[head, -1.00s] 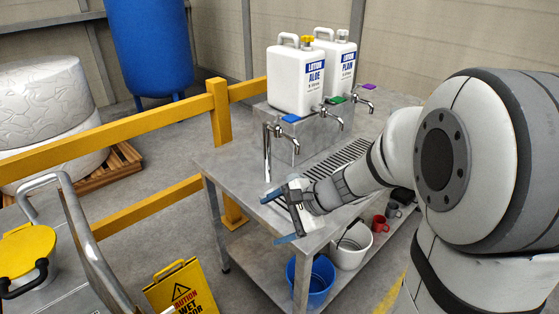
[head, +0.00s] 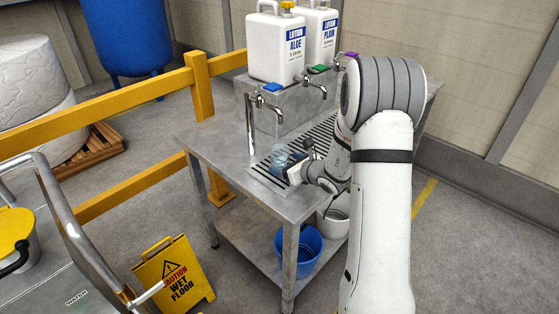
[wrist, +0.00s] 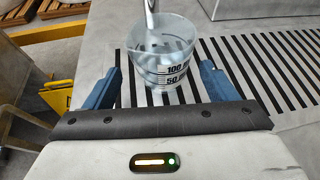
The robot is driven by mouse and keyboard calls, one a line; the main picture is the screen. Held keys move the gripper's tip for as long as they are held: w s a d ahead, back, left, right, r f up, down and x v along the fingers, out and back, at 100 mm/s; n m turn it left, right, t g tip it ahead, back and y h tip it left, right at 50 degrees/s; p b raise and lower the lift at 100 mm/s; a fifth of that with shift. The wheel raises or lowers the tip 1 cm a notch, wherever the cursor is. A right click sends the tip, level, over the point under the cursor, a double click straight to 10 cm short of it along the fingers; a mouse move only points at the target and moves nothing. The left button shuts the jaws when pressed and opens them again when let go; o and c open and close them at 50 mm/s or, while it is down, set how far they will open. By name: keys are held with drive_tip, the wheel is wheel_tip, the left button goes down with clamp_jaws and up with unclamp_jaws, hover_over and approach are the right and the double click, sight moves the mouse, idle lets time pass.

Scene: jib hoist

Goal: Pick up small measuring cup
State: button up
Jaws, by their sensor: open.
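The small measuring cup (wrist: 163,62) is a clear beaker with dark marks reading 100 and 50. It stands upright at the slotted drain grate in the wrist view, with a metal spout tube in line with it. It also shows in the head view (head: 281,158), partly hidden by my gripper. My gripper (wrist: 160,85) is open, its blue fingers on the left and right of the cup's near side. Gaps show between both fingers and the cup. In the head view my gripper (head: 284,168) is low over the grate.
The steel table (head: 215,140) carries the grate (head: 265,177), a tap block (head: 270,115) and two white lotion jugs (head: 278,48). A blue bucket (head: 302,250) and white bucket (head: 333,222) are below. A yellow railing (head: 200,100) and wet floor sign (head: 172,272) stand left.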

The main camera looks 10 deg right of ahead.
sight(274, 150)
drive_tip(key=x, duration=0.4)
drive_tip(key=shift+w+p, duration=0.3)
drive_tip(key=shift+d, duration=0.1)
drive_tip(key=c, duration=1.2)
drive_tip(key=shift+r, duration=0.1)
drive_tip(key=shift+r, duration=1.75)
drive_tip(key=s+d, duration=0.2)
drive_tip(key=s, duration=0.3)
drive_tip(key=s+d+b, duration=0.1)
drive_tip(key=s+d, duration=0.2)
drive_tip(key=s, duration=0.2)
drive_tip(key=s+d+b, duration=0.1)
drive_tip(key=s+d, duration=0.2)
drive_tip(key=s, duration=0.3)
drive_tip(key=shift+d+f, duration=0.1)
drive_tip(key=shift+f, duration=0.05)
